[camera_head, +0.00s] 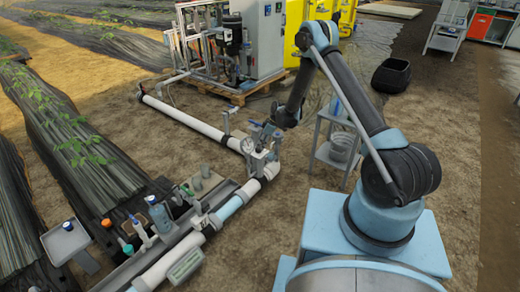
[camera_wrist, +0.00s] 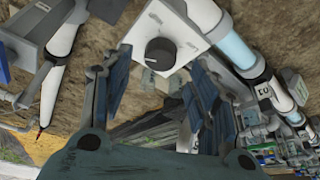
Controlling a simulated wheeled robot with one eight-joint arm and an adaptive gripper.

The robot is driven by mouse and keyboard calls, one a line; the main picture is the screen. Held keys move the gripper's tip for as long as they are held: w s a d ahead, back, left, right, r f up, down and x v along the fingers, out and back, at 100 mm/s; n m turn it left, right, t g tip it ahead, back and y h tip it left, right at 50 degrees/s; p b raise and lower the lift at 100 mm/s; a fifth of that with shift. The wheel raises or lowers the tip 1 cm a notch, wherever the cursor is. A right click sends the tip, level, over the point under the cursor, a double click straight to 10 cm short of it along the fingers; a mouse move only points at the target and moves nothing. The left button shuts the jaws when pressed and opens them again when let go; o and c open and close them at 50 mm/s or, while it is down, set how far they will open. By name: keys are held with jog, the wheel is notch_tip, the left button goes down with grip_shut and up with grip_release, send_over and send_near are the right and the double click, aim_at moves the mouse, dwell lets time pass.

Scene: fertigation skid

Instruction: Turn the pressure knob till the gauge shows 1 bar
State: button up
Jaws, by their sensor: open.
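The black pressure knob (camera_wrist: 160,52) sits on a white block (camera_wrist: 185,22) in the wrist view and lies between and beyond my fingertips. My gripper (camera_wrist: 160,66) is open, with one blue finger on each side of the knob; I see a gap on both sides and no clear contact. In the head view my gripper (camera_head: 268,126) is small, at the valve assembly on the white pipe, and partly hides the knob there. A small round gauge (camera_head: 247,146) appears beside it. Its reading is too small to tell.
White pipes (camera_head: 190,121) run along the ground. A grey stand (camera_head: 340,142) with a bucket is just right of the valve assembly. A tray with bottles and valves (camera_head: 160,215) lies in front left. The pump skid (camera_head: 205,50) is behind. Bare soil lies between.

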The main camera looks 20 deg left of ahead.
aim_at(259, 150)
jog(key=shift+x, duration=2.2)
jog(key=c, duration=1.1)
